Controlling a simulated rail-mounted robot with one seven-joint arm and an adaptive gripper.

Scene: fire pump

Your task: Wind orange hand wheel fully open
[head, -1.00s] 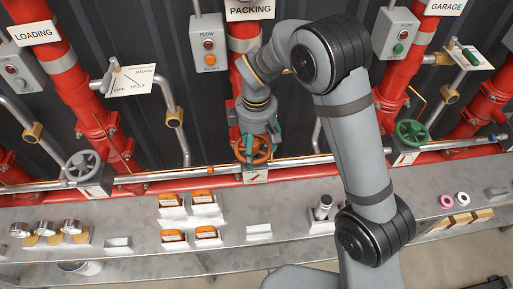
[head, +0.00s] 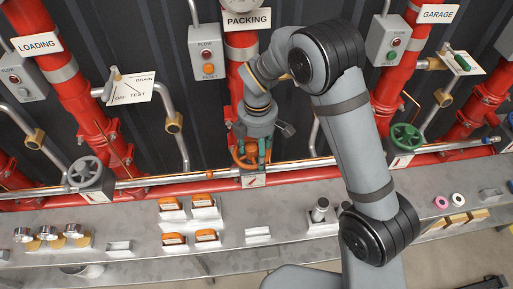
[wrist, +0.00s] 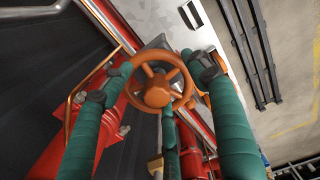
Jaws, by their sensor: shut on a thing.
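The orange hand wheel (head: 245,154) sits on the red pipe under the PACKING sign, partly hidden by my gripper in the head view. In the wrist view the wheel (wrist: 157,93) shows its round hub, spokes and rim. My gripper (head: 262,146) reaches down onto the wheel from above. Its green fingers (wrist: 160,82) stand around the rim in the wrist view, one at left, one at right and one low in the middle. They are shut on the wheel. The exact contact points are partly hidden.
A grey hand wheel (head: 86,174) is at left and a green one (head: 406,137) at right. A FLOW box (head: 206,52) with a lit orange button hangs beside the PACKING pipe. The metal shelf (head: 285,255) in front holds orange-topped blocks (head: 170,204) and small parts.

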